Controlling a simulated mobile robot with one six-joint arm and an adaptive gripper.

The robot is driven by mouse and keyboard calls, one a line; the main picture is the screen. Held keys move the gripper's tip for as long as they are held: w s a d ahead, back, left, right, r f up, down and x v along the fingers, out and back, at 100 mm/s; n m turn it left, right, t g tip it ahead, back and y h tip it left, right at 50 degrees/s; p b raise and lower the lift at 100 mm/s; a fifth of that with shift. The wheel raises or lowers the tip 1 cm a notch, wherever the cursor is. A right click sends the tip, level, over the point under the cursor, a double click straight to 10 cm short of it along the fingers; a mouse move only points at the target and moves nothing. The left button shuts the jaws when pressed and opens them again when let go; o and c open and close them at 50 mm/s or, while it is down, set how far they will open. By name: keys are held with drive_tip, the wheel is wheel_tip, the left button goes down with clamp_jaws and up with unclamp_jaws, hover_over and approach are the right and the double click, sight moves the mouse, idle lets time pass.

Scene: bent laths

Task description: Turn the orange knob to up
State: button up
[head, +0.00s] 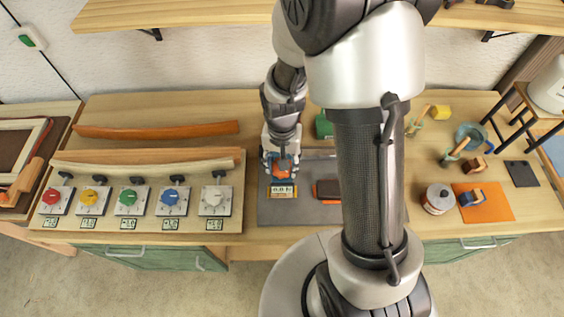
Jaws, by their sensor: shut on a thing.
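My gripper (281,163) points down over the grey mat (300,215), right of the row of knobs. It is shut on an orange thing (282,171), partly hidden by the fingers. A small pale plate with dark marks (284,190) shows just in front of it. I cannot tell whether the orange thing is a knob. On the board (240,220) at left are a red knob (53,197), a yellow-orange knob (89,197), a green knob (128,197), a blue knob (170,197) and a white knob (213,198). Each has a small display below.
Bent laths (155,130) lie behind the knobs. A dark-topped brown block (328,190) lies on the mat near my arm. At right are a round tin (438,199), an orange sheet (497,203) and a blue bowl (469,134). Shelves (180,14) hang above. My arm hides the middle.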

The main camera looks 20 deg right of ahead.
drive_tip(key=n, duration=0.5)
drive_tip(key=shift+n+b, duration=0.3)
drive_tip(key=n, duration=0.5)
drive_tip(key=shift+n, duration=0.3)
drive_tip(key=o, duration=1)
drive_tip(key=shift+o, duration=0.2)
drive_tip(key=shift+r, duration=0.1)
wheel_tip(320, 180, up, 12)
idle(0.4)
